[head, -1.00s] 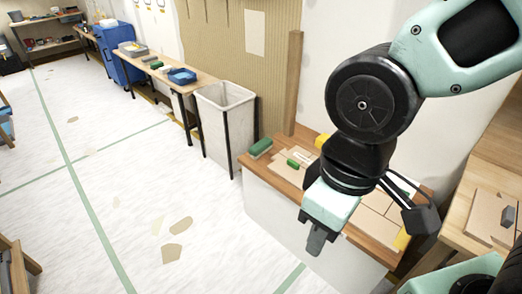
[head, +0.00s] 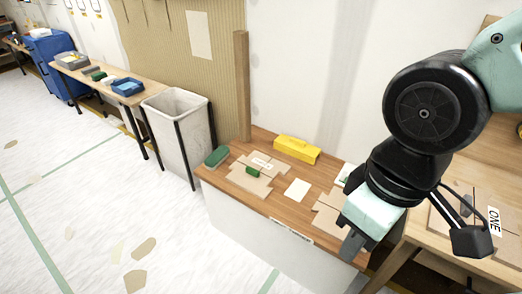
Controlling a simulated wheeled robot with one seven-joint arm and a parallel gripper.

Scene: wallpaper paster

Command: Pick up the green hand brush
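Two green objects lie on the low wooden bench. A larger dark green block-shaped one (head: 216,157), perhaps a hand brush, is at the bench's left end. A smaller green one (head: 253,171) lies on cardboard sheets; I cannot tell which is the brush. My gripper (head: 352,246) points down by the bench's front right side, well right of both and apart from them. Its fingers overlap in this view, so their gap is hidden. Nothing shows held in it.
A yellow box (head: 297,149) stands at the bench's back. Cardboard sheets (head: 250,183) and a pale card (head: 297,190) lie on the bench (head: 280,205). A grey bin (head: 176,122) stands left of it. A second table (head: 443,237) is at right.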

